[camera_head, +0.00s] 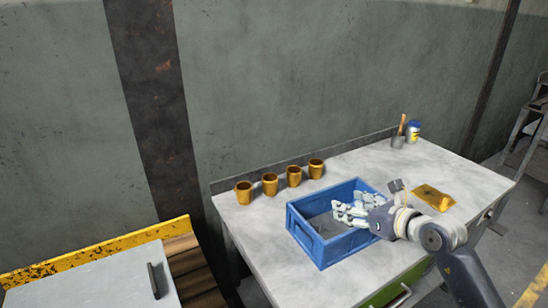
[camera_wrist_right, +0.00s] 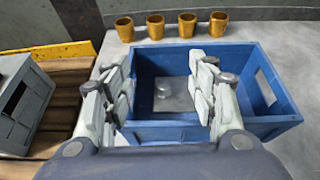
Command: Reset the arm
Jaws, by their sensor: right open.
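My right arm comes in from the lower right of the head view. My right gripper (camera_head: 348,213) is over the blue crate (camera_head: 302,238). In the right wrist view the two pale fingers of my right gripper (camera_wrist_right: 158,78) stand wide apart with nothing between them. The blue crate (camera_wrist_right: 168,132) lies beyond and below them. A small pale round spot (camera_wrist_right: 162,91) shows on the grey crate floor; I cannot tell what it is. My left gripper does not show in either view.
The crate stands on a grey workbench (camera_head: 262,225). Several golden cups (camera_head: 294,176) stand in a row behind it. A yellow tray (camera_head: 434,197), a grey pot (camera_head: 398,141) and a blue-and-white container (camera_head: 413,130) are on the right. A grey box (camera_wrist_right: 22,105) is at left.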

